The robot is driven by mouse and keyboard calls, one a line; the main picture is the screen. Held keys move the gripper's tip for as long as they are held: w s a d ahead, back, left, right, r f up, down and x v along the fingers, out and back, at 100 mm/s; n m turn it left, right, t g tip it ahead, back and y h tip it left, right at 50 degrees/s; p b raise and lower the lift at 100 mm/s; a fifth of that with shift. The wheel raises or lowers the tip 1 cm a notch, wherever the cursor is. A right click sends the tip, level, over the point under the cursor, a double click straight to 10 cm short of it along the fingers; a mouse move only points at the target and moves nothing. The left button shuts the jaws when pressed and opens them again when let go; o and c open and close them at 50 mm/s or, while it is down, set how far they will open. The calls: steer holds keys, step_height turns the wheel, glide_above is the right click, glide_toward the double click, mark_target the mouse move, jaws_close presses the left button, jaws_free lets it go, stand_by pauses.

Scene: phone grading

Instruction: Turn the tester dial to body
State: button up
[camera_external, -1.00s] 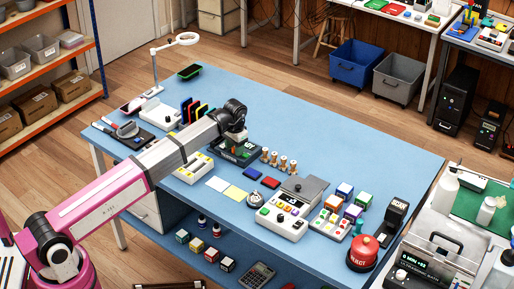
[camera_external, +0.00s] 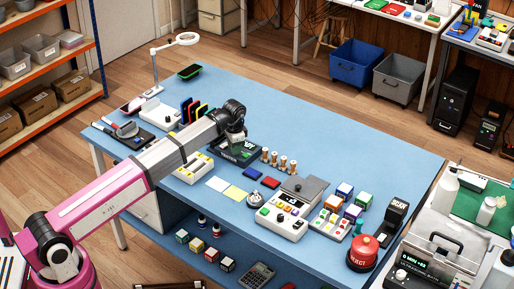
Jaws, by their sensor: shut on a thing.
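The tester (camera_external: 238,157) is a dark box with a green-lit display (camera_external: 248,146), on the blue table left of the wooden figures. My gripper (camera_external: 235,141) points down at the top of the tester, behind the display's left part. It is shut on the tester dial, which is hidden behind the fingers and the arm. The dial's setting and any body mark cannot be read at this size.
Several small wooden figures (camera_external: 283,163) stand close to the right of the tester. A yellow-buttoned box (camera_external: 196,167) lies in front of it, under my arm. Colored upright slots (camera_external: 195,108) stand behind left. The back right of the blue table (camera_external: 350,150) is clear.

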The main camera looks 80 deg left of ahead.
steer(key=shift+m, duration=2.2)
steer(key=o, duration=0.9)
steer(key=shift+r, duration=0.1)
steer(key=r, duration=1)
steer(key=shift+s+d+r, duration=0.1)
steer(key=shift+d+r, duration=0.15)
steer(key=shift+r, duration=0.1)
